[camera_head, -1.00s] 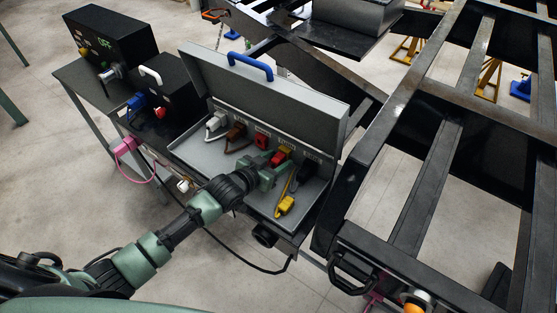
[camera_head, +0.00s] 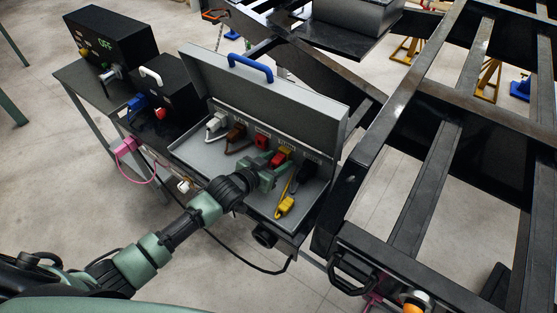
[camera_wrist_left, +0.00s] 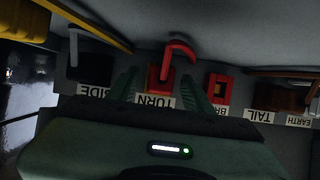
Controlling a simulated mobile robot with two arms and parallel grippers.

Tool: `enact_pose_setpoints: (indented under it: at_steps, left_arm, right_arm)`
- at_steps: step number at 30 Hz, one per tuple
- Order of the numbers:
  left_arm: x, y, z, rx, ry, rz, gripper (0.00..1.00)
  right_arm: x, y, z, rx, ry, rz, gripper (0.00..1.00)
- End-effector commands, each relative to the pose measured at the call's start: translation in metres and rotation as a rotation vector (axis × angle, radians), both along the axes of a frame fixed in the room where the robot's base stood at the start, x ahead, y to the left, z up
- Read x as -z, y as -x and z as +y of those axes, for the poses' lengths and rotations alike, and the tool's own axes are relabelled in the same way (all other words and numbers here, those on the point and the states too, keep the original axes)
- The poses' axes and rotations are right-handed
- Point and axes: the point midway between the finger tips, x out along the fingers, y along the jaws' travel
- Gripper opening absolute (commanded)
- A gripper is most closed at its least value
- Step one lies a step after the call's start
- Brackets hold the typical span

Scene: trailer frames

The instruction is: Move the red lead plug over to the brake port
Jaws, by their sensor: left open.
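The red lead plug (camera_head: 281,155) sits at the port labelled TURN in the open grey case, with a red lead curving from it. It also shows in the left wrist view (camera_wrist_left: 166,72). My left gripper (camera_head: 276,167) is at the plug. In the left wrist view its two open fingers (camera_wrist_left: 158,82) stand on either side of the plug; I cannot tell whether they touch it. The brake port (camera_head: 261,142) is a red square with a dark opening and no plug in it, beside TURN. It also shows in the left wrist view (camera_wrist_left: 218,89). My right gripper is out of view.
Brown (camera_head: 236,136) and white (camera_head: 216,122) plugs sit at neighbouring ports. A yellow plug (camera_head: 286,206) lies near the case's front right. The raised lid (camera_head: 262,92) stands behind the ports. A black trailer frame (camera_head: 350,190) is close on the right.

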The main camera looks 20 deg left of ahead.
Motion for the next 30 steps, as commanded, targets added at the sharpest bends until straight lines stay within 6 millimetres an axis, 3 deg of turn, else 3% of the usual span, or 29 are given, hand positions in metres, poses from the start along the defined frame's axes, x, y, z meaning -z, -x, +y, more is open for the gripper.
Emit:
enact_pose_setpoints:
  at_steps: [15,21,30]
  left_arm:
    - [0.0,0.0,0.0001,0.0,0.0,0.0,0.51]
    - [0.0,0.0,0.0001,0.0,0.0,0.0,0.0]
    - [-0.0002,-0.0002,0.0003,0.0,0.0,0.0,0.0]
  right_arm:
    - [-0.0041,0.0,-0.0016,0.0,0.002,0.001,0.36]
    - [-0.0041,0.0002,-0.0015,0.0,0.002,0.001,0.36]
    - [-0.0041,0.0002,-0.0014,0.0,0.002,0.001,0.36]
